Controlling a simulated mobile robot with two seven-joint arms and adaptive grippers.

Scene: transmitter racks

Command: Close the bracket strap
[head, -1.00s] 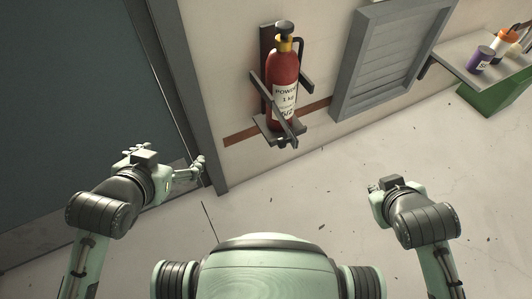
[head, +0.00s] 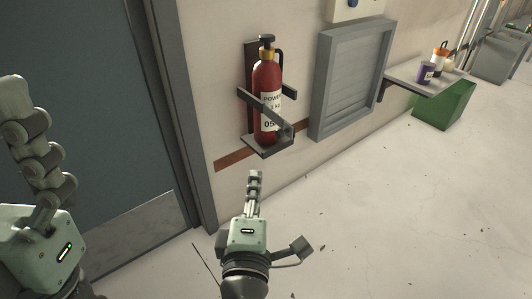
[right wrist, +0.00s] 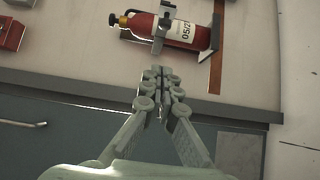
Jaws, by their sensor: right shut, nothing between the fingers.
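A red fire extinguisher (head: 265,76) with a white label stands upright in a dark wall bracket (head: 265,148). It also shows sideways in the right wrist view (right wrist: 143,24). A dark strap bar (head: 250,97) runs from the bracket's left side slantwise down to the right, in front of the extinguisher. I cannot tell how far its end stands off. My right gripper (head: 254,175) is shut and empty, below the bracket in the picture. In the right wrist view its closed tips (right wrist: 159,73) point towards the extinguisher, apart from it. My left gripper (head: 15,92) points up at the left edge; its fingers overlap.
A blue-grey door (head: 100,90) with a grey frame (head: 187,120) is left of the bracket. A grey louvred panel (head: 350,80) is right of it. Further right are a shelf with bottles (head: 415,80) and a green bin (head: 445,108).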

